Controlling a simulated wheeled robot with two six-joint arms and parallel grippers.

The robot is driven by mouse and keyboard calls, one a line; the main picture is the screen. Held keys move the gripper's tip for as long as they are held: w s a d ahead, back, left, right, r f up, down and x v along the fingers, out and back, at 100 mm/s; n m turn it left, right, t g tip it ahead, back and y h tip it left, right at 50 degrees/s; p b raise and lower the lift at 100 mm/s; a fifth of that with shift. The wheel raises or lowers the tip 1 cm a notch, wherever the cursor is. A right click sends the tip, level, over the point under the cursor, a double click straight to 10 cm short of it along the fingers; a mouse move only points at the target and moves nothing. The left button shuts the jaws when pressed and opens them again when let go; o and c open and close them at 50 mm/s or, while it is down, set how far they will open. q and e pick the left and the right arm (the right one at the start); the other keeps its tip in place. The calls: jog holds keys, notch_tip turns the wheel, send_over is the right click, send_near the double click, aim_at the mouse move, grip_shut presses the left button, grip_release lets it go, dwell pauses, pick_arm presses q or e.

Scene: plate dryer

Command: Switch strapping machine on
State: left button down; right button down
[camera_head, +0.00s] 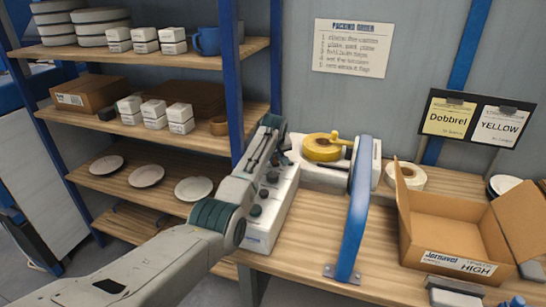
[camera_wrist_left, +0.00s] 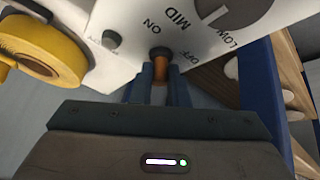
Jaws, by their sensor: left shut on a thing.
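The strapping machine (camera_head: 268,205) is a pale box with dark knobs on the workbench, behind and partly covered by my left arm. The left wrist view shows its white panel (camera_wrist_left: 130,40) close up, with ON, OFF, MID and LOW markings. A small dark and orange switch (camera_wrist_left: 160,56) sits by the ON and OFF words. My left gripper (camera_wrist_left: 160,85) is shut on this switch, with a blue-grey finger on each side. Its exact switch position cannot be told. In the head view the fingertips are hard to make out. My right gripper is not in view.
A yellow tape roll (camera_head: 323,147) lies on the machine's rear part. A bolted blue upright (camera_head: 356,210) stands right of it. An open cardboard box (camera_head: 450,235) is at the right. Shelves with plates (camera_head: 146,176) and white boxes (camera_head: 154,111) stand at the left.

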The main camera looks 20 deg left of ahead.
pick_arm(q)
jog(key=shift+d+f+y, duration=0.1)
jog(key=shift+d+y, duration=0.3)
jog(key=shift+y, duration=0.4)
jog(key=shift+d+m+y+b, duration=0.15)
jog(key=shift+m+y+b, duration=0.15)
jog(key=shift+b, duration=0.2)
jog(key=shift+d+f+y+b, duration=0.2)
jog(key=shift+d+y+b, duration=0.1)
jog(key=shift+y+b, duration=0.4)
jog(key=y+b, duration=0.1)
jog(key=m+y+b, duration=0.1)
jog(key=b, duration=0.1)
jog(key=shift+d+t, duration=0.3)
jog(key=shift+d, duration=0.05)
jog(key=shift+r, duration=0.1)
jog(key=c, duration=1.7)
grip_release()
